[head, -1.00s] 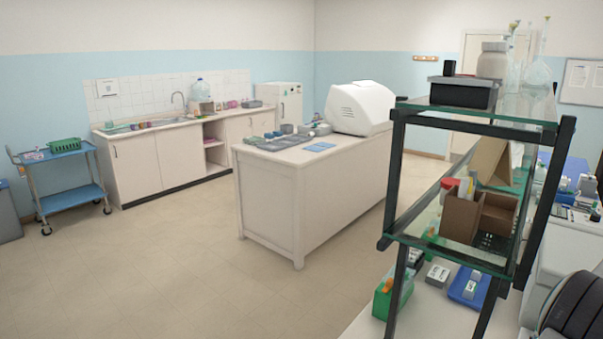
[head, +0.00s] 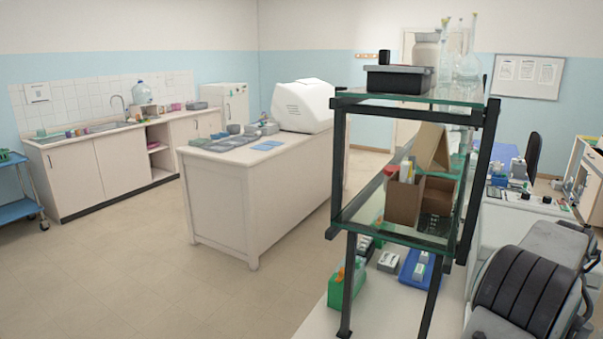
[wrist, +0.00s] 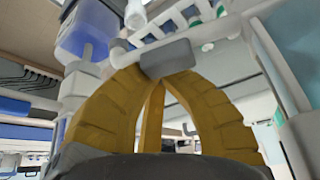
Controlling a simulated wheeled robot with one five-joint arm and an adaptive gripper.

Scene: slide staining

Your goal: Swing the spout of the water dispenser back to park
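In the head view a clear bluish water bottle (head: 141,92) stands on the far counter by the sink. No spout can be made out clearly there. My gripper is not visible in the head view.
A glass shelf rack with a dark frame (head: 340,170) stands close at the right centre. A white island bench (head: 225,205) carries a white machine (head: 302,105). A blue cart (head: 18,208) is at the left edge. The floor (head: 120,270) at left is clear.

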